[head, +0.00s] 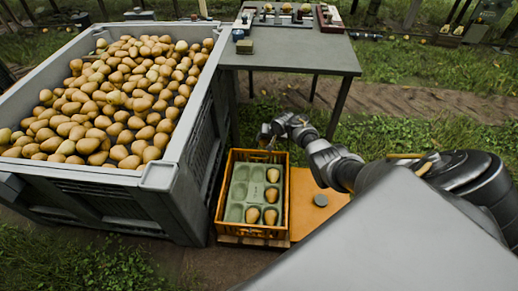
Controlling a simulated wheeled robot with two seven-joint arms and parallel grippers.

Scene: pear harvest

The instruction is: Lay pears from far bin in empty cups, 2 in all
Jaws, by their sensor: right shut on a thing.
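A big grey bin (168,176) heaped with yellow-brown pears (125,95) fills the left. To its right, an orange crate (252,231) holds a pale green cup tray (235,213). Pears lie in the tray's right column (272,175) and in the front middle cup (252,215). The cups on the left (240,173) and the other middle cups look empty. My right gripper (269,144) is above the crate's far edge, pointing down. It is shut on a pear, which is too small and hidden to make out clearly. My left gripper is not in view.
A grey table (290,52) stands behind the crate, with pears and small devices on its far edge. The bin's tall wall rises close beside the crate.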

